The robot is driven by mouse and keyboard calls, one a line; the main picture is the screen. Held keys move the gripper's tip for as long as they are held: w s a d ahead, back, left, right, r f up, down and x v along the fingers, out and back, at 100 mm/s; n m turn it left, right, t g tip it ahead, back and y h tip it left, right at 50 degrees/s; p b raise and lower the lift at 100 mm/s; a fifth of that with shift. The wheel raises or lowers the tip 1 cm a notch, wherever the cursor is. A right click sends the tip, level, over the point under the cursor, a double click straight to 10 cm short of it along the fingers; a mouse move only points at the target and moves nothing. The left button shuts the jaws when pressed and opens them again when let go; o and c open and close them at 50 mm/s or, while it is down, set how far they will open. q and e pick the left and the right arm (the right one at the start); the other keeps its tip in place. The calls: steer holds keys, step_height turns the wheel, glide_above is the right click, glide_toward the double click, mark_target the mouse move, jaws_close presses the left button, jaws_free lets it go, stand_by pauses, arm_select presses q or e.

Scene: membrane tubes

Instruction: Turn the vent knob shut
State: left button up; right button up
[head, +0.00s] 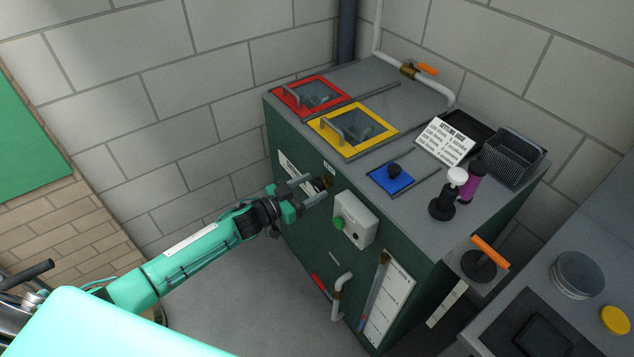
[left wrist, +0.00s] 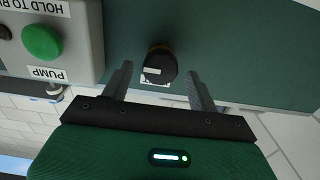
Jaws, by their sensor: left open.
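The vent knob (left wrist: 159,66) is a small black round knob on the green front panel of the cabinet; in the head view it shows as a dark spot (head: 321,184) by my fingertips. A white label with a dark mark is partly visible at its lower edge in the left wrist view. My left gripper (head: 312,188) is open, with one finger on either side of the knob. In the left wrist view the knob stands between the fingertips (left wrist: 159,73), with a gap on both sides. My right gripper is not in view.
The grey pump box (head: 355,222) with its green button (left wrist: 42,42) sits close beside the knob. Below are a white pipe (head: 341,292) and a red handle (head: 320,283). The cabinet top (head: 385,75) carries red, yellow and blue lids. Floor to the left is clear.

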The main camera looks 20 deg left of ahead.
arm_select(q)
steer(key=shift+x, duration=1.3)
steer(key=c, duration=0.9)
steer(key=shift+c, duration=0.2)
